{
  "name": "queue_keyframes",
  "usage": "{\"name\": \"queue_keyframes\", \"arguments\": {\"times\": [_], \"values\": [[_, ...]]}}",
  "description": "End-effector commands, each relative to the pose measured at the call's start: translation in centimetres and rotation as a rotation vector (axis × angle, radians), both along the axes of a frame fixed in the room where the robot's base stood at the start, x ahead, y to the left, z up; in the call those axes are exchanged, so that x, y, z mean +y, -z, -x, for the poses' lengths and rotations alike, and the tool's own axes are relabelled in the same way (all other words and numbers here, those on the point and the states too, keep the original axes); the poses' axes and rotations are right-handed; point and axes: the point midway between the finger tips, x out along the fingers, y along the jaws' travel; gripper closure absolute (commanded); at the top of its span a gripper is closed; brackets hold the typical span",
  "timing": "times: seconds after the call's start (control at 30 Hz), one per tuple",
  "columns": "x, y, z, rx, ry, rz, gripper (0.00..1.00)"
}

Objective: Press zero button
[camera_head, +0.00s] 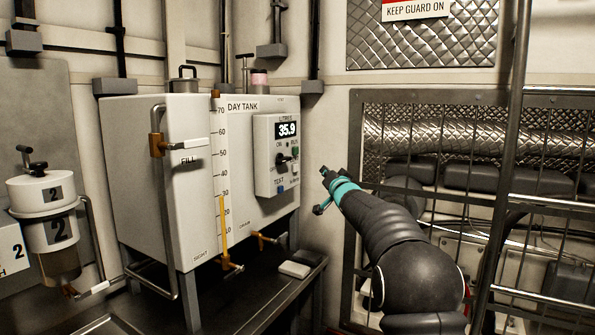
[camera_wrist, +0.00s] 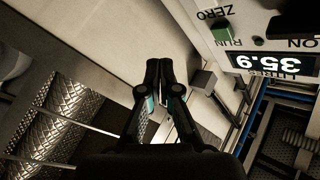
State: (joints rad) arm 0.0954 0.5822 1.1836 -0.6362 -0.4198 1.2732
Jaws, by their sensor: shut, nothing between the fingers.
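The control panel (camera_head: 262,170) is a white box on the front of the day tank, with a display reading 35.9. In the wrist view the panel (camera_wrist: 252,28) appears upside down at upper right. It shows a ZERO label, with a green square (camera_wrist: 221,32) between ZERO and RUN. The zero button itself cannot be made out clearly; it seems to lie at or beyond the top edge. My gripper (camera_head: 325,173) is shut and empty, just right of the panel and apart from it. Its black fingertips (camera_wrist: 166,64) meet in the wrist view.
A dark selector knob (camera_head: 284,160) and a blue TEST button (camera_head: 281,189) are also on the panel. The day tank (camera_head: 140,160) stands at left. A metal mesh guard frame (camera_head: 352,130) is close on the right of my arm.

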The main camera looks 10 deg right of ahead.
Motion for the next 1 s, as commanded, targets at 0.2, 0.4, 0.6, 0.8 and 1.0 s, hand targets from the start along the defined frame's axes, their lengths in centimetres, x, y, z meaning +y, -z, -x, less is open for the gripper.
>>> {"name": "queue_keyframes", "arguments": {"times": [0.2, 0.4, 0.6, 0.8, 1.0], "values": [[2.4, 0.2, -1.7, 0.0, -0.002, -0.001, 1.0], [4.3, -0.1, -3.1, 0.001, -0.002, 0.0, 1.0], [5.4, 0.0, -3.9, 0.002, -0.001, 0.0, 1.0], [5.7, 0.0, -4.1, 0.001, -0.001, -0.001, 1.0], [5.8, 0.0, -4.1, 0.001, -0.001, -0.001, 1.0]]}}
